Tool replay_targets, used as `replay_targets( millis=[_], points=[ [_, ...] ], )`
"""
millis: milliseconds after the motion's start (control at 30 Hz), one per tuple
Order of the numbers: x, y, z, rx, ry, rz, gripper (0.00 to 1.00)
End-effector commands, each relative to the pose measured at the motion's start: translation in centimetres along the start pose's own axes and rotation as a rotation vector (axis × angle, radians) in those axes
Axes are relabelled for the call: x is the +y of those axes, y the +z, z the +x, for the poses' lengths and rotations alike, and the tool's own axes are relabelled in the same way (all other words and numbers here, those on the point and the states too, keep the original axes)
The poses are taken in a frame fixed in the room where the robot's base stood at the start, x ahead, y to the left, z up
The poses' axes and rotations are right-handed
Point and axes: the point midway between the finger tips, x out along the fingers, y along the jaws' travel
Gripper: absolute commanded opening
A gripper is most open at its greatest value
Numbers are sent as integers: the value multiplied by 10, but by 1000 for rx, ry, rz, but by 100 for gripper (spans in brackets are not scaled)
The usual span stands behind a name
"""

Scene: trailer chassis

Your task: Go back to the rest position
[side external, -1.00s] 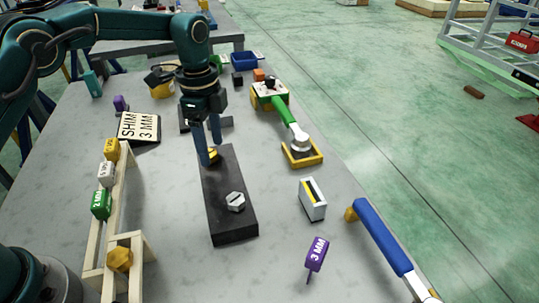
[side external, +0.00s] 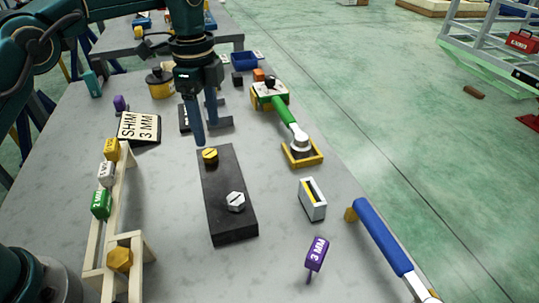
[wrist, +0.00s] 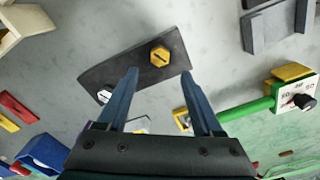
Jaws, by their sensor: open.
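My gripper (side external: 205,122) is open and empty above the table, over the far end of the black block; its two dark blue fingers stand apart in the wrist view (wrist: 163,88). The black block (side external: 228,180) lies on the table. A yellow bolt (side external: 210,156) sits at its far end and a silver hex bolt (side external: 235,201) sits nearer the front.
A wooden rack (side external: 119,225) holding coloured shim tags stands at left. A "SHIM 3 MM" sign (side external: 139,128) lies behind it. A green-handled torque tool (side external: 287,116), a white slotted box (side external: 312,199), a purple 3 MM tag (side external: 317,254) and a blue-handled tool (side external: 382,236) are at right.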

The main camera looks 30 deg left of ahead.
Motion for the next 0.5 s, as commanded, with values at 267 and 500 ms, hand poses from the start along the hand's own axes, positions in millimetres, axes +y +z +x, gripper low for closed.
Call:
replay_targets(
  millis=[267,500],
  points=[
    [-4,1,-20,18,-50,-6,68],
    [20,16,-87,59,-163,-49,68]
  ],
)
